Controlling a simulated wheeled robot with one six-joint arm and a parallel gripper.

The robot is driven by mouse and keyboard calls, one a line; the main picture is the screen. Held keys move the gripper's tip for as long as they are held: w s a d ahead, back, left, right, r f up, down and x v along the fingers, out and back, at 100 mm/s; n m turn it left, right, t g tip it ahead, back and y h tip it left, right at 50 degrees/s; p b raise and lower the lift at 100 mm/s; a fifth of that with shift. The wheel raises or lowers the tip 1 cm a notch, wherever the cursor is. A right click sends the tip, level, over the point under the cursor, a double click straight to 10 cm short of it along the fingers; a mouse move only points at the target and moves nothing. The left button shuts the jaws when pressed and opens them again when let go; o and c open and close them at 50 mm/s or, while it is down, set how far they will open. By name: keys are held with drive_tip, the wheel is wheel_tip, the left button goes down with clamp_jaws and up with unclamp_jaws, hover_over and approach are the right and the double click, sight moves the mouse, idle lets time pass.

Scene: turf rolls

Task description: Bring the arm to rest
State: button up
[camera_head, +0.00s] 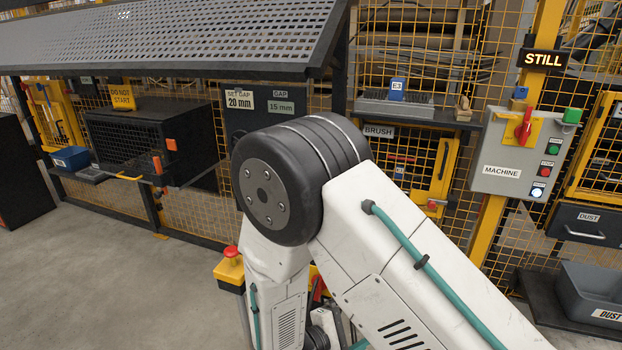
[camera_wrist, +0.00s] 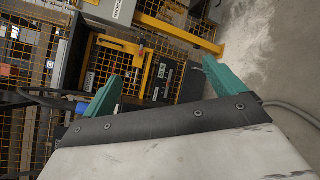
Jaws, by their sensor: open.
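My gripper (camera_wrist: 164,86) shows in the wrist view with its two teal fingers wide apart and nothing between them. Behind it the wrist view shows the yellow mesh fence and part of a grey box, turned on their side. In the head view my white arm rises in the middle, bent at a black joint. The gripper itself is hidden there or out of the picture.
A grey machine box (camera_head: 518,155) with a red switch stands at the right under a STILL sign (camera_head: 543,59). A grey bin (camera_head: 592,290) is at lower right. A red-topped yellow post (camera_head: 231,268) stands beside my arm. The left floor (camera_head: 120,280) is clear.

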drive_tip(key=s+d+r+m+g+y, duration=0.2)
drive_tip(key=s+d+r+m+y, duration=0.2)
drive_tip(key=s+r, duration=0.3)
drive_tip(key=s+d+r+m+g+y, duration=0.3)
drive_tip(key=s+d+r+m+y, duration=0.2)
drive_tip(key=r, duration=0.8)
drive_tip(key=s+d+r+m+g+y, duration=0.2)
drive_tip(key=s+d+r+m+y, duration=0.2)
drive_tip(key=s+d+r, duration=0.3)
wheel_tip(320, 180, up, 3)
drive_tip(key=s, duration=0.2)
drive_tip(key=shift+s+m+g+y, duration=0.3)
drive_tip(key=shift+s+m+g, duration=0.1)
drive_tip(key=shift+r, duration=0.1)
